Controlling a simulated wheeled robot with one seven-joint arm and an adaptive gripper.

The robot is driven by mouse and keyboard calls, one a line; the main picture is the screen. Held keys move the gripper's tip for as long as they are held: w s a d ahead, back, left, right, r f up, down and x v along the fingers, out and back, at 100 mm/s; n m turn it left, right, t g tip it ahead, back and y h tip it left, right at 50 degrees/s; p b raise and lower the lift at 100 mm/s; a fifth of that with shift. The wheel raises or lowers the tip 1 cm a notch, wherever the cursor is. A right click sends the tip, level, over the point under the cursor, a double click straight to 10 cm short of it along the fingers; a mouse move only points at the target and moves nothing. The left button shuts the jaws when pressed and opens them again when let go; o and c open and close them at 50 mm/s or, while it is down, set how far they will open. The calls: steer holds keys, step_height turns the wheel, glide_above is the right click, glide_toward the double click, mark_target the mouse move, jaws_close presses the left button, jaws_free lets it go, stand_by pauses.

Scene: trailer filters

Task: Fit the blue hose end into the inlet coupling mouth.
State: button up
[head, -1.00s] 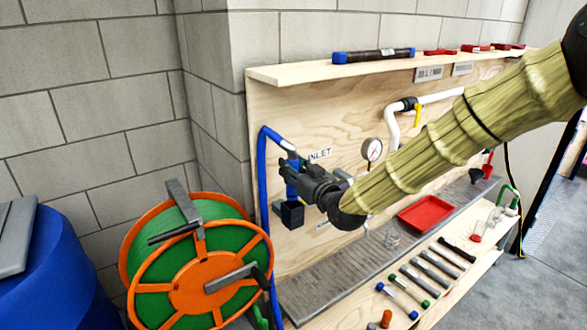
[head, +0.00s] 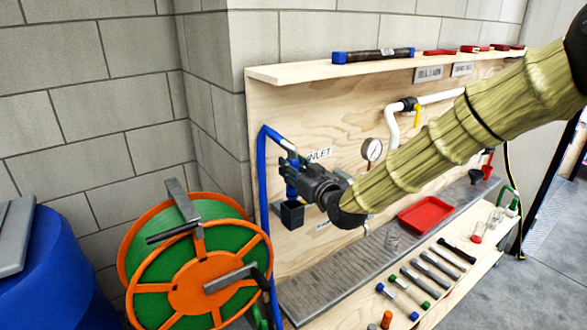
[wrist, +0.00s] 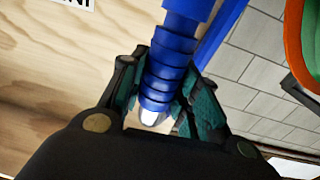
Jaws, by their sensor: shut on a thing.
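My gripper (head: 300,174) is shut on the blue hose end (head: 291,190) near the left side of the plywood panel. In the wrist view the fingers clasp a ribbed blue sleeve (wrist: 168,75), with a wider blue collar (wrist: 187,8) beyond it and a pale tip at its other end. The blue hose (head: 262,185) rises along the panel's left edge and bends over to the gripper. A dark, open-topped square cup (head: 292,216) sits just below the hose end. I cannot tell whether it is the inlet coupling mouth, or whether they touch.
An orange and green hose reel (head: 195,270) and a blue barrel (head: 60,265) stand at the left. The bench holds a red tray (head: 426,214) and several tools. A pressure gauge (head: 372,149) and white pipe (head: 392,128) lie behind my arm. A shelf (head: 300,72) runs above.

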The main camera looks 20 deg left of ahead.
steer(key=shift+f+b, duration=2.3)
steer(key=shift+f, duration=0.65)
stand_by(0.7)
steer(key=o, duration=1.2)
steer(key=v, duration=1.2)
